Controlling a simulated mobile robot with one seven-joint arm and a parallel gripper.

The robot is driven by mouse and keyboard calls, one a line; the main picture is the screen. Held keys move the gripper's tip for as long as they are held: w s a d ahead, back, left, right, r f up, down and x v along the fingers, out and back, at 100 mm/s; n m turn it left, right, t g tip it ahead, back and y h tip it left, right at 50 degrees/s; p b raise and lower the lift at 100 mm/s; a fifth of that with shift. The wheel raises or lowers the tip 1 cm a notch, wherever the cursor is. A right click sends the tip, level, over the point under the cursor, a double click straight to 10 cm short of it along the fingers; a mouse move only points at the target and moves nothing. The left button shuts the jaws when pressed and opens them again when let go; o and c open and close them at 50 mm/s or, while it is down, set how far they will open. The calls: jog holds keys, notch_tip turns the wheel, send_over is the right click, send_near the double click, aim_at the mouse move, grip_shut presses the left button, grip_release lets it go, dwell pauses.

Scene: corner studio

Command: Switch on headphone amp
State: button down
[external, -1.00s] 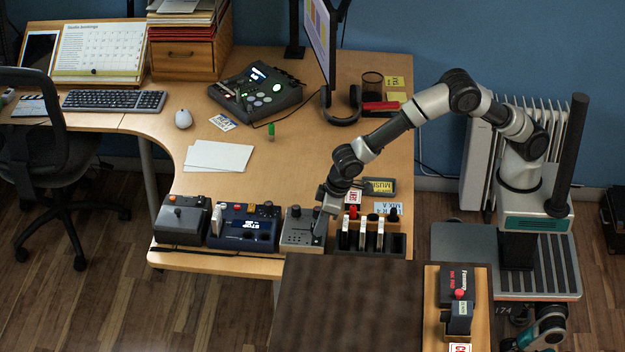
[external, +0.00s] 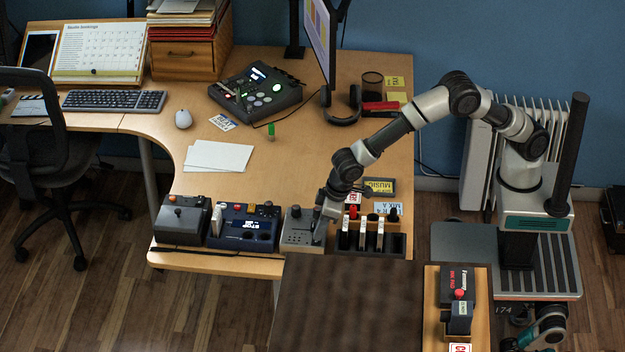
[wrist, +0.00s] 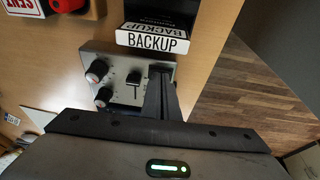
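The headphone amp seems to be the small grey box (external: 297,230) at the front edge of the desk in the external view; its name is not readable. In the wrist view the grey box (wrist: 122,62) has two round knobs (wrist: 97,71) on the left and a black switch (wrist: 134,77) in the middle. My gripper (external: 318,238) is over the right side of this box. In the wrist view my gripper (wrist: 160,72) has its fingers together, right of the black switch, holding nothing visible. I cannot tell whether the tips touch the box.
A dark blue device (external: 243,230) stands left of the box. A black rack with white-fronted units (external: 378,240) stands close on its right. A BACKUP sign (wrist: 152,39) stands beside the box in the wrist view. A large dark surface (external: 345,305) lies in front of the desk.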

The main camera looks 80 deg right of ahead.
jog(key=shift+r, duration=0.15)
jog(key=shift+r+p, duration=0.3)
jog(key=shift+r, duration=0.05)
jog(key=w+p+v, duration=0.1)
jog(key=p+v, duration=0.2)
jog(key=v, duration=1)
jog(key=shift+a, duration=0.25)
jog(key=shift+r, duration=0.1)
jog(key=x, duration=0.4)
jog(key=d+p+x, duration=0.1)
jog(key=x, duration=0.3)
jog(key=s+p+x, duration=0.1)
jog(key=x, duration=0.4)
jog(key=shift+d, duration=0.35)
jog(key=shift+f, duration=0.5)
